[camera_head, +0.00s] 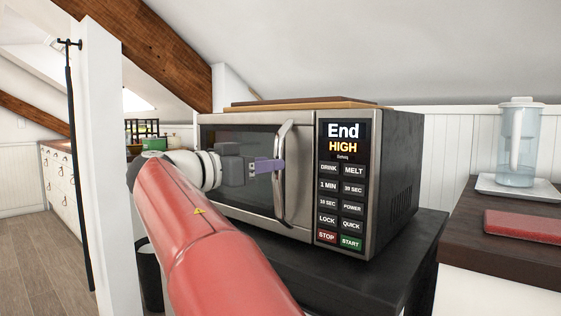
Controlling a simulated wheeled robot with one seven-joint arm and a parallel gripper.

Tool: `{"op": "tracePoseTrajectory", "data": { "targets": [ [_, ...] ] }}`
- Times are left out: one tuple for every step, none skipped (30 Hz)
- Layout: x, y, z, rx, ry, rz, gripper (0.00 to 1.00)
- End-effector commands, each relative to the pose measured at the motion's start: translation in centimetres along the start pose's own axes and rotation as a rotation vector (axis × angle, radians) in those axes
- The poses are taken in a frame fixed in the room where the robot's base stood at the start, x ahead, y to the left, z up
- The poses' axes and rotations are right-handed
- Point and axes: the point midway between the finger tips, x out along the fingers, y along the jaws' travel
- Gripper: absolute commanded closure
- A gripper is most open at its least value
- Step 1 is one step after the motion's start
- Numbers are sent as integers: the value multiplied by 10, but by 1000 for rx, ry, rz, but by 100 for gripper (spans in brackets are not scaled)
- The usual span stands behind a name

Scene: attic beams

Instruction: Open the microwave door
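The microwave (393,180) stands on a dark counter, with its front facing me and its control panel on the right side. Its door (262,212) looks shut against the body. The curved silver door handle (281,196) runs upright at the door's right edge. The fingers overlap the handle in this view. I cannot tell whether they are closed around it. My red arm hides the lower left part of the door.
Wooden boards (300,103) lie on top of the microwave. A glass pitcher (517,142) stands on a white tray (541,191) at the right, near a red block (524,226). A white post (103,160) rises at the left. Floor shows clear at far left.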

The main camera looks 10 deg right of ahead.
Motion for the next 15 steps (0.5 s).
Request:
{"op": "tracePoseTrajectory", "data": {
  "targets": [
    [9,1,-1,-1,0,3,64],
    [13,1,-1,-1,0,2,64],
    [19,1,-1,-1,0,3,64],
    [22,0,-1,-1,0,3,64],
    [26,0,-1,-1,0,2,64],
    [29,0,-1,-1,0,2,64],
    [31,0,0,-1,0,2,64],
    [33,0,0,-1,0,1,64],
    [35,0,0,-1,0,0,64],
    [36,0,0,-1,-1,-1,64],
    [36,0,0,-1,-1,-1,64],
    [37,0,0,-1,-1,-1,64],
    [37,0,0,-1,-1,-1,64],
    [37,0,0,-1,-1,-1,64],
    [37,0,0,-1,-1,-1,64]
  ]
}}
